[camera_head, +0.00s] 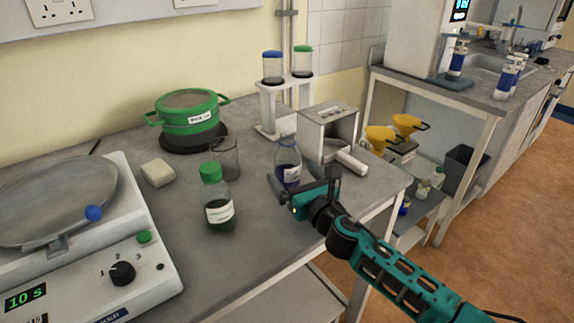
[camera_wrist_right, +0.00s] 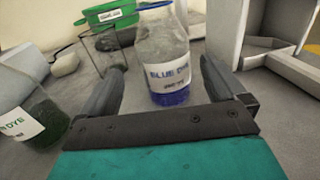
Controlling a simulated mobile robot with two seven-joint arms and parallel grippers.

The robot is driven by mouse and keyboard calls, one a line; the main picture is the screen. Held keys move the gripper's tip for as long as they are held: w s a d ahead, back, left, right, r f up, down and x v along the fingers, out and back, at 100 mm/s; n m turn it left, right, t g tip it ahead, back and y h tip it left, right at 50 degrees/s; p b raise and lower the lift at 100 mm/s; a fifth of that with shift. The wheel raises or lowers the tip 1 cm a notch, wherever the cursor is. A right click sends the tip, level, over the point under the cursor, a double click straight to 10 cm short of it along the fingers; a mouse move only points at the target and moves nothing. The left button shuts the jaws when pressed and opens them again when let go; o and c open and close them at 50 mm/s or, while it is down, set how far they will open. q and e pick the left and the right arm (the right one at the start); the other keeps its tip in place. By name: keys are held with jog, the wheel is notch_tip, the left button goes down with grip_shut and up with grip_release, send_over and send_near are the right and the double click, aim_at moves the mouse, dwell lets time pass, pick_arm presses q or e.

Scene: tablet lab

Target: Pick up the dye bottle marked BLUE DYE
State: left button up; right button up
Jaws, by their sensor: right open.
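The dye bottle marked BLUE DYE (camera_wrist_right: 163,52) is clear with blue liquid at the bottom. It stands upright just ahead of my right gripper, between the lines of its fingers in the right wrist view. In the head view the bottle (camera_head: 288,160) stands behind the gripper, its lower part partly hidden. My right gripper (camera_head: 304,187) is open and empty; its two fingers also show in the right wrist view (camera_wrist_right: 158,88). Whether the fingertips flank the bottle is hard to tell. My left gripper is not in view.
A green-capped dye bottle (camera_head: 218,205) stands to the left, with a glass beaker (camera_head: 225,158) behind it. A grey metal box (camera_head: 328,133) with a white cylinder stands close on the right. A green pot (camera_head: 190,118) and a balance-like machine (camera_head: 130,225) are further left.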

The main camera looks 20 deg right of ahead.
aim_at(284, 162)
jog(key=shift+w+a+f+b, duration=0.15)
jog(key=shift+w+b, duration=0.1)
jog(key=shift+w, duration=1.5)
jog(key=shift+w+a+b, duration=0.15)
jog(key=shift+w+b, duration=0.05)
jog(key=shift+w, duration=1.5)
jog(key=shift+c, duration=0.4)
jog(key=c, duration=1.2)
